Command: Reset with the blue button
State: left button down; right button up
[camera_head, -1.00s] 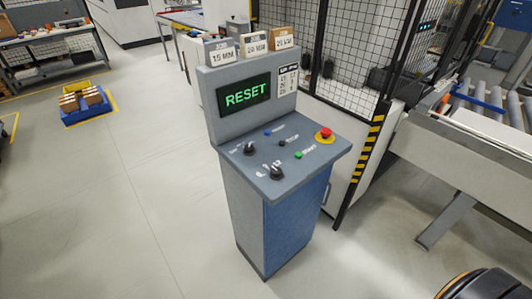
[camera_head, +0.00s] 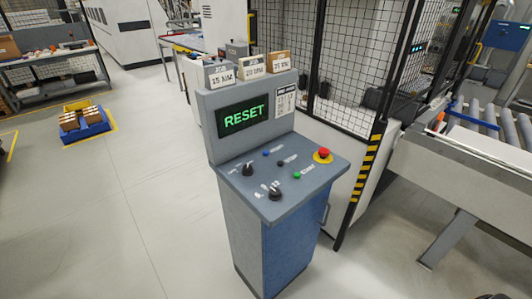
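The control console (camera_head: 272,195) stands in the middle of the view, a grey-topped cabinet with a blue front. Its screen (camera_head: 243,114) reads RESET in green. The small blue button (camera_head: 266,152) is on the sloped panel just below the screen. Also on the panel are a black button (camera_head: 281,163), a green button (camera_head: 297,174), a red emergency stop (camera_head: 323,155) on a yellow ring, and two black knobs, one upper left (camera_head: 247,169) and one lower (camera_head: 275,194). Neither gripper shows in this view.
Labelled boxes (camera_head: 252,68) stand on top of the console. A mesh fence with a striped post (camera_head: 364,170) is behind it to the right. A roller conveyor (camera_head: 470,160) is at far right. A blue bin (camera_head: 88,130) sits on the floor at left. Floor left of the console is open.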

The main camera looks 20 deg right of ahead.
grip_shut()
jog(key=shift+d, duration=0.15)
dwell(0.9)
